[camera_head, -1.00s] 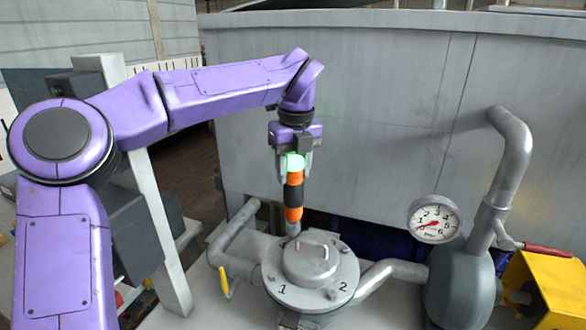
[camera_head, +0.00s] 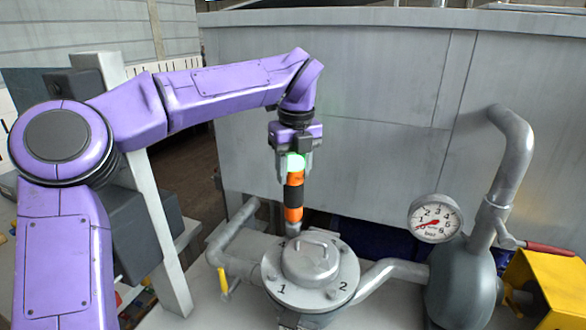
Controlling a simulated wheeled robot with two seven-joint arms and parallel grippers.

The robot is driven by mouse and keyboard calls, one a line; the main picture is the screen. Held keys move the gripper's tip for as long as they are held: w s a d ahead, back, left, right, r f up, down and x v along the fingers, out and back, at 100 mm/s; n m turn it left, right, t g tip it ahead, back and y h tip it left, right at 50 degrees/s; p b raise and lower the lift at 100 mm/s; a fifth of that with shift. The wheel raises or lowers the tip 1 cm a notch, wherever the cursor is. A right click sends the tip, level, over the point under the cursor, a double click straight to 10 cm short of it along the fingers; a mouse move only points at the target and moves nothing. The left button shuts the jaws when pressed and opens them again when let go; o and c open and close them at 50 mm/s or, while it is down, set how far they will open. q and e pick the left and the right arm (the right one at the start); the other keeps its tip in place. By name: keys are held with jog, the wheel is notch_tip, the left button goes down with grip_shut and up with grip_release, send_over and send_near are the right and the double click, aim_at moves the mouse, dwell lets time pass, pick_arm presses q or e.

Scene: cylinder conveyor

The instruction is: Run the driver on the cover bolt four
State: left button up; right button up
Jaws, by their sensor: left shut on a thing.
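My left gripper (camera_head: 294,168) points down and is shut on the top of the driver (camera_head: 294,197), an upright orange and black tool with a glowing green band near its top. The driver's grey lower end (camera_head: 292,229) is at the back left rim of the round grey cover (camera_head: 320,262). The bolt under it is hidden, and I cannot tell whether the tip touches it. The cover has a raised middle with a handle, and the numbers 1 and 2 show on its front rim. My right gripper is not in view.
A pressure gauge (camera_head: 435,218) and a grey vessel with a tall bent pipe (camera_head: 513,160) stand at the right, with a red-handled valve (camera_head: 548,248) and a yellow block (camera_head: 548,285). Pipes leave the cover's housing on both sides. A yellow lever (camera_head: 223,281) hangs at the left. A grey wall closes off the back.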

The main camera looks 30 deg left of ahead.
pick_arm(q)
jog(key=shift+s+f+b, duration=0.1)
jog(key=shift+f+b, duration=0.75)
jog(key=shift+f, duration=0.1)
dwell(1.1)
jog(key=shift+r, duration=0.2)
dwell(0.3)
jog(key=shift+r+p, duration=1.55)
jog(key=shift+r, duration=0.2)
